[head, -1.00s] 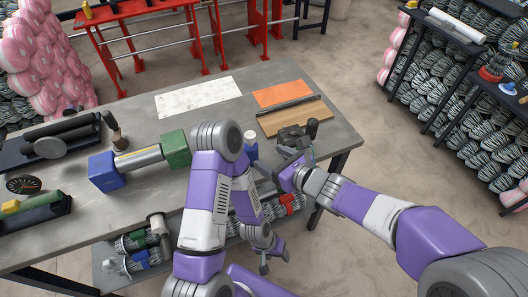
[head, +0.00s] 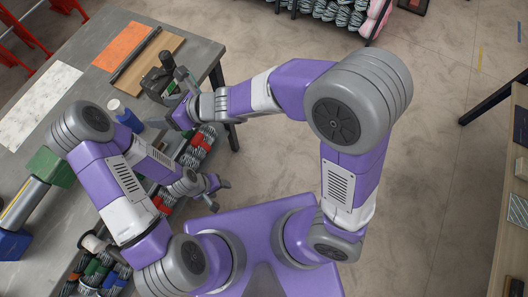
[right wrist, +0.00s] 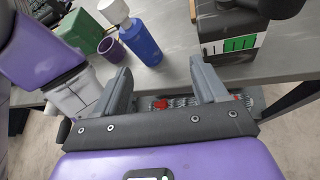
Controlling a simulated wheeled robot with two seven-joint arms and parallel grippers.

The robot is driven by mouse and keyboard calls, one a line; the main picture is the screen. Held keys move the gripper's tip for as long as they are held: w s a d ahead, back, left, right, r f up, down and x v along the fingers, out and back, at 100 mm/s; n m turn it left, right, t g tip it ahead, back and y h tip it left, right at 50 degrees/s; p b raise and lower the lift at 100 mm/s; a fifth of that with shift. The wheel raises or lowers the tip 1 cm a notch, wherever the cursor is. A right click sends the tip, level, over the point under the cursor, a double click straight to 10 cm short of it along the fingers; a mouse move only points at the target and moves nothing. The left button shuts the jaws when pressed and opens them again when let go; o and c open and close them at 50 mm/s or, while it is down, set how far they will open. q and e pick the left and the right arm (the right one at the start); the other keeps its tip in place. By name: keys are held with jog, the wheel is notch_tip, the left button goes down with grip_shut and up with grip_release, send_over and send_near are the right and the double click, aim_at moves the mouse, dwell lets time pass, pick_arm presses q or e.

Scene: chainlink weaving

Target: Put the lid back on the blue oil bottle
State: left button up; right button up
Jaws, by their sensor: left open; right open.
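The blue oil bottle (head: 120,112) stands near the table edge, partly hidden by my left arm; its white top shows. In the right wrist view the blue bottle (right wrist: 141,44) stands upright with a white piece (right wrist: 114,10) above its neck. A small purple cup-shaped piece (right wrist: 110,48) is beside it; I cannot tell if this is the lid. My right gripper (head: 168,98) is open, to the right of the bottle. In the wrist view its fingers (right wrist: 159,66) are apart and empty, with the bottle beyond them. My left gripper (head: 219,184) is open and empty, beyond the table edge.
A black device (head: 160,80) is close beside my right gripper. A wooden board (head: 150,68) and an orange sheet (head: 122,45) lie behind. A shelf below holds wire coils (head: 195,148).

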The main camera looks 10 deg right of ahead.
jog(key=w+d+f+m+h, duration=0.1)
jog(key=d+f+m+h, duration=0.2)
jog(key=d+f+m, duration=0.65)
jog(key=d+f+m+h, duration=0.2)
jog(key=d+f+m, duration=0.4)
jog(key=f+m, duration=0.65)
jog(key=s+d+f+m+g+h, duration=0.1)
jog(key=s+d+f+m, duration=0.3)
jog(key=m, duration=0.9)
jog(key=s+d+f+m+g+h, duration=0.1)
jog(key=s+d+f+m+g, duration=0.3)
jog(key=s+f+m, duration=0.4)
jog(key=shift+s+d+m, duration=0.8)
jog(key=shift+s+m, duration=0.4)
jog(key=shift+m, duration=1.6)
